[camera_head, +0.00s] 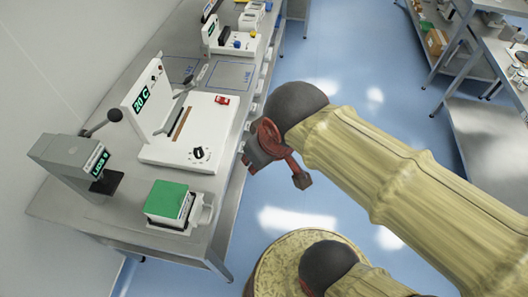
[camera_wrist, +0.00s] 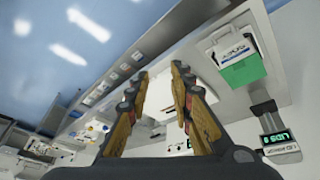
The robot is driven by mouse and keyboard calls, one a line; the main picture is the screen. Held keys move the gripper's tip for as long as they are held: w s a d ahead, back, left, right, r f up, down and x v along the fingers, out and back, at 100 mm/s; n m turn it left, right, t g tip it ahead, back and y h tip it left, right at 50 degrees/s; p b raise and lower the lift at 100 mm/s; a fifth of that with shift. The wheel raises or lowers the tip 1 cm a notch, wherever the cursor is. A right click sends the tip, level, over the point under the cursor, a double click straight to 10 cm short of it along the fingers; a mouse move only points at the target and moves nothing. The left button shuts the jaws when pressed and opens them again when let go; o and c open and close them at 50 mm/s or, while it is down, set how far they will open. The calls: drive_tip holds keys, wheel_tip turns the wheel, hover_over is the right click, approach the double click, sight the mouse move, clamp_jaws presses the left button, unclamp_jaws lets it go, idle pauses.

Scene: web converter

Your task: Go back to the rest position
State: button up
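My arm, in a yellowish cover, reaches in from the right in the head view. My gripper (camera_head: 284,160) is over the aisle, just right of the bench edge and touching nothing that I can see. In the wrist view my gripper (camera_wrist: 160,80) shows two fingers standing apart with nothing between them. The tip of the lower finger is partly hidden by its own links.
The steel bench (camera_head: 85,215) runs along the left. It bears a green-topped box (camera_head: 167,199), a grey press labelled LIDS (camera_head: 72,155) and a white heater reading 20 C (camera_head: 190,130). A steel rack (camera_head: 475,130) stands at the right. Blue floor (camera_head: 335,75) lies between.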

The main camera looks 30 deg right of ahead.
drive_tip(key=shift+s+d+r+m+t, duration=0.1)
drive_tip(key=shift+d+r+m+t, duration=0.45)
drive_tip(key=shift+m, duration=0.35)
